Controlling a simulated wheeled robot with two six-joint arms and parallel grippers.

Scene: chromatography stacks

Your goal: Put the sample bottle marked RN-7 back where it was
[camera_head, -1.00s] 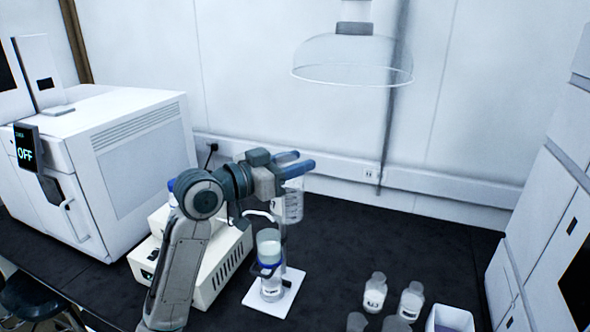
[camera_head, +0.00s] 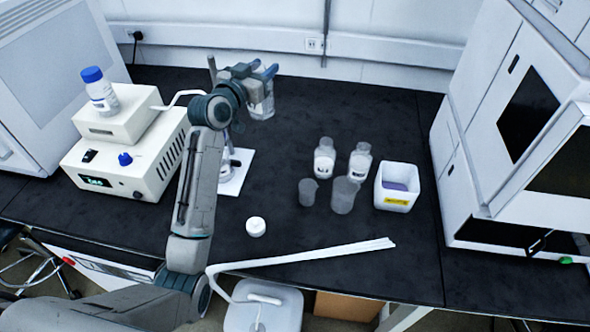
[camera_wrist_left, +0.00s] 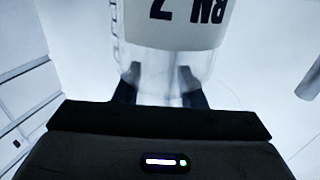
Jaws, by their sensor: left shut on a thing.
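My left gripper (camera_head: 264,74) is shut on the sample bottle (camera_head: 262,104), a clear vessel with a pale label. It hangs below the fingers over the back of the dark bench. In the left wrist view, the bottle (camera_wrist_left: 176,58) sits between the gripper's fingers (camera_wrist_left: 160,88). Its label shows "RN" and a 7 upside down. The bottle's far end is out of that view. Two similar clear bottles with pale labels, one (camera_head: 324,158) and another (camera_head: 359,162), stand on the bench to the right. My right gripper is not in view.
A white stand base (camera_head: 238,180) is partly hidden by my arm. A blue-capped bottle (camera_head: 101,92) stands on the cream device (camera_head: 137,160). Two grey beakers (camera_head: 344,194), a white bin (camera_head: 397,187) and a white cap (camera_head: 256,227) are on the bench. The bench's back right is clear.

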